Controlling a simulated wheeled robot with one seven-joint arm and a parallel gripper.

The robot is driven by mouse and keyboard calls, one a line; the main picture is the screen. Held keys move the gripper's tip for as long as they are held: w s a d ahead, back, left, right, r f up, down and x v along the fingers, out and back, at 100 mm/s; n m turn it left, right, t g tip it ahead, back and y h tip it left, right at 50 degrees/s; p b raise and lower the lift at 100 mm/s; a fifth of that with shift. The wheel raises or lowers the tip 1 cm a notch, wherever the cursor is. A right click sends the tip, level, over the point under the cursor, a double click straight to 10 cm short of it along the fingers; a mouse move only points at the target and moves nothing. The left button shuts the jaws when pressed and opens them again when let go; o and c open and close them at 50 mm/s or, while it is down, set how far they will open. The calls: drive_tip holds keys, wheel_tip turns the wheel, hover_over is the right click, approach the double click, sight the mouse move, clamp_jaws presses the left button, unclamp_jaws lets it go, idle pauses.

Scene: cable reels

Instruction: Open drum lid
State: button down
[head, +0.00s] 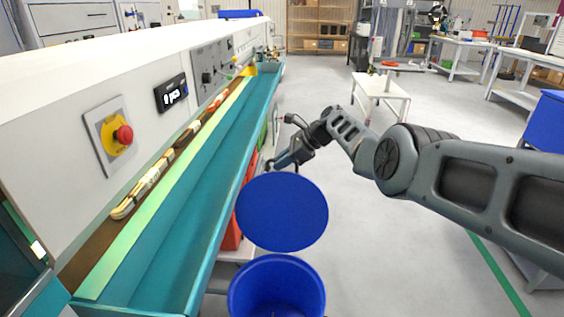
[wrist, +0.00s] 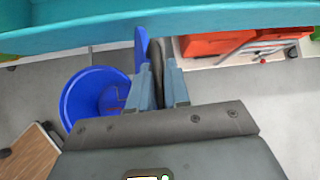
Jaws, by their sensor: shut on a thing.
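The blue round drum lid (head: 282,212) is raised and tilted, apart from the open mouth of the blue drum (head: 277,288) below it. In the wrist view the lid (wrist: 141,50) shows nearly edge-on beside the fingers. My gripper (wrist: 159,68) is shut on a dark part that looks like the lid's handle. In the head view my gripper (head: 272,165) is just behind the lid's upper edge, partly hidden by it. The drum (wrist: 92,95) stands open at the left of the wrist view, with something reddish inside.
A long white machine (head: 140,100) with a teal trough (head: 205,180) runs along the left, close to the lid. Red crates (wrist: 215,45) stand beneath it. A white table (head: 381,97) stands farther back.

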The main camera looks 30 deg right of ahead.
drive_tip(key=c, duration=1.2)
unclamp_jaws()
drive_tip(key=shift+r, duration=0.1)
drive_tip(key=p+v, duration=0.4)
drive_tip(key=v, duration=0.3)
drive_tip(key=shift+d+r, duration=0.1)
drive_tip(key=shift+r, duration=0.05)
drive_tip(key=shift+s+d+r, duration=0.1)
drive_tip(key=shift+s, duration=0.05)
